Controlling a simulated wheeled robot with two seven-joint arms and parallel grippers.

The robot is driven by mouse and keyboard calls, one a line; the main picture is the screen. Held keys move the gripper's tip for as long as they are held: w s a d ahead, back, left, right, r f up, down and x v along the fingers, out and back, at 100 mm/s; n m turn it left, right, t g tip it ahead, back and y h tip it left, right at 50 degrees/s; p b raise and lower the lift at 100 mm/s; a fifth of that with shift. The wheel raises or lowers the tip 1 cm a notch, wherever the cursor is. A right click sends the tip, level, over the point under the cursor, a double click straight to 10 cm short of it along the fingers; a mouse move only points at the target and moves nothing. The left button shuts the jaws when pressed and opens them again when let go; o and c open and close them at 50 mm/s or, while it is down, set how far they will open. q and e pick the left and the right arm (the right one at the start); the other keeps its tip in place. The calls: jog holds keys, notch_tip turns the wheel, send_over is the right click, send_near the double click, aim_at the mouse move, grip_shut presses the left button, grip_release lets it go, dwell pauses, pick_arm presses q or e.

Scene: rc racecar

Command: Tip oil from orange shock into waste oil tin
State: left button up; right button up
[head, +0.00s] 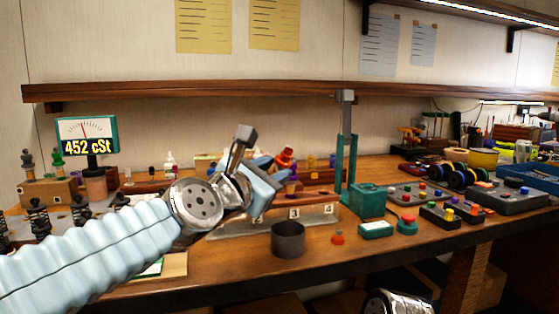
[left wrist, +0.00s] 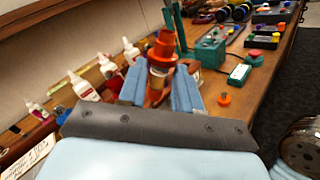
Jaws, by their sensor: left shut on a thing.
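My left gripper (head: 272,182) is shut on the orange shock (head: 285,157), which it holds above the bench. In the left wrist view the shock (left wrist: 160,58) stands between the two blue fingers (left wrist: 161,85), with its orange top and a clear body section showing. Its lower part is mostly hidden by the gripper. The waste oil tin (head: 288,241), a dark grey open cylinder, stands on the bench near the front edge, below the shock in the head view. I cannot make out the tin in the left wrist view.
A teal press (head: 367,201) stands right of the tin. An orange cap (head: 338,238), a teal box (head: 376,230) and a red button (head: 407,225) lie near the front edge. A gauge (head: 87,136) reads 452 cSt. White bottles (left wrist: 84,87) stand behind.

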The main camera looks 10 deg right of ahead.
pick_arm(q)
notch_tip(320, 180, down, 6)
jog(key=w+a+m+b, duration=0.1)
jog(key=m+b, duration=0.7)
jog(key=m, duration=1.1)
jog(key=shift+a+b, duration=0.15)
jog(key=shift+b, duration=0.2)
dwell(1.9)
jog(key=shift+w+a+r+n+b, duration=0.15)
jog(key=shift+n+b, duration=0.25)
jog(key=shift+n, duration=0.4)
jog(key=shift+a+n+b, duration=0.1)
jog(key=shift+n+b, duration=0.2)
jog(key=shift+n, duration=0.7)
